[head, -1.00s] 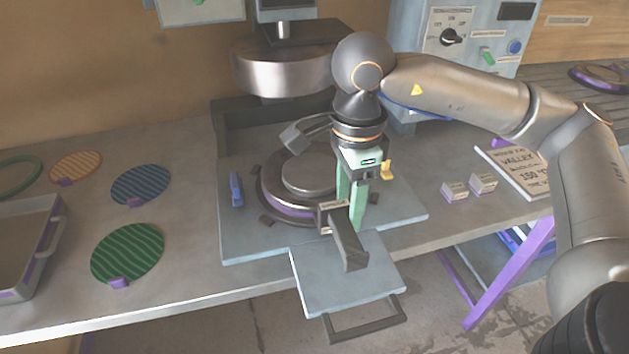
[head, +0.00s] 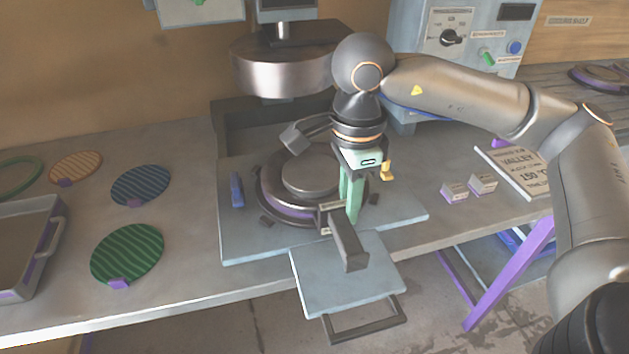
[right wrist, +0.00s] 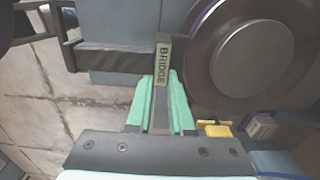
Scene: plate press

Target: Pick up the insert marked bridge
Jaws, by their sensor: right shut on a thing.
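The insert marked bridge (right wrist: 163,65) is a narrow grey piece with dark BRIDGE lettering in the right wrist view. Its lower part lies between the green fingers of my right gripper (right wrist: 160,108), which is shut on it. In the head view my right gripper (head: 351,200) points down at the front right rim of the round mould (head: 272,205). A dark bar (head: 348,246) sticks out toward the front just below the fingers. My left gripper is not in view.
The press head (head: 285,70) hangs behind the mould. Two small labelled blocks (head: 455,192) and a VALLEY card (head: 515,170) lie to the right. Striped discs, including a green one (head: 127,252), and a grey tray (head: 45,255) are on the left.

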